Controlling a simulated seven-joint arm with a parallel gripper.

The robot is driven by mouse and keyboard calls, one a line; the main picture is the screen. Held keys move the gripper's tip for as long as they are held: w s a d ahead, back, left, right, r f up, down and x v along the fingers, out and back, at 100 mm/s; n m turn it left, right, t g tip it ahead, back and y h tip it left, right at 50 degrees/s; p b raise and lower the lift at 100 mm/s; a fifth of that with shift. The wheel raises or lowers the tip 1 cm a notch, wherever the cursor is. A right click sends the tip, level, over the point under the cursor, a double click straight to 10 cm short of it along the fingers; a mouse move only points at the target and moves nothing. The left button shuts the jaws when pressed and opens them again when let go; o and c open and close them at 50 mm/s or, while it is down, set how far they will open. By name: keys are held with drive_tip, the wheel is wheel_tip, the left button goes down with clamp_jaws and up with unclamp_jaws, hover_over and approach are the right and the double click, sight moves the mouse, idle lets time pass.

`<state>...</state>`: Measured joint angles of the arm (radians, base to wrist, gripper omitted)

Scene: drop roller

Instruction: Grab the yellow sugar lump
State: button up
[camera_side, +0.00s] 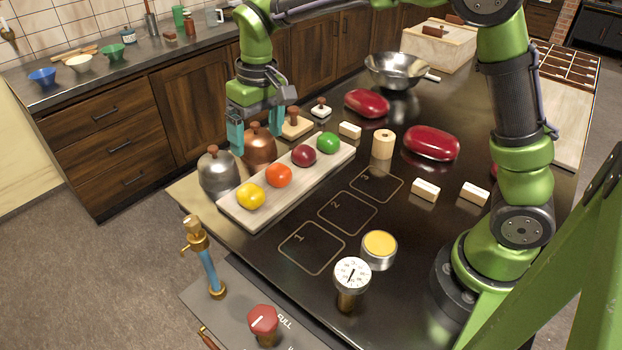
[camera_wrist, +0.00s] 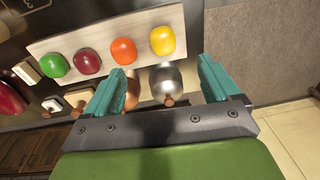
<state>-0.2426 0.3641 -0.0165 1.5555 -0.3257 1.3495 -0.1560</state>
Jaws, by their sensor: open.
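The yellow sugar lump (camera_side: 251,196) is a rounded yellow piece at the near left end of a pale board (camera_side: 236,213). It also shows in the wrist view (camera_wrist: 162,40), ahead of the fingers. An orange (camera_side: 279,175), a dark red (camera_side: 304,155) and a green lump (camera_side: 328,143) share the board in a row. My gripper (camera_side: 256,141) has its teal fingers spread, with nothing held. It hangs behind the board, by the copper dome (camera_side: 261,150) and the silver dome (camera_side: 218,176), apart from the yellow lump.
The two knobbed domes stand close behind the board. A wooden cylinder (camera_side: 383,145), white blocks (camera_side: 426,190) and red oval pieces (camera_side: 431,143) stand farther right. A gauge (camera_side: 351,273) and a yellow-topped canister (camera_side: 379,250) are in front. The numbered squares (camera_side: 311,248) are empty.

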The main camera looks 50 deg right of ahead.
sight(249, 188)
drive_tip(key=w+a, duration=0.1)
drive_tip(key=w, duration=0.3)
drive_tip(key=shift+n+g+h, duration=0.3)
drive_tip(key=shift+g, duration=0.1)
drive_tip(key=f, duration=1.6)
drive_tip(key=shift+s+a+f, duration=0.15)
drive_tip(key=shift+s+f, duration=0.05)
drive_tip(key=shift+s, duration=0.1)
drive_tip(key=c, duration=1.2)
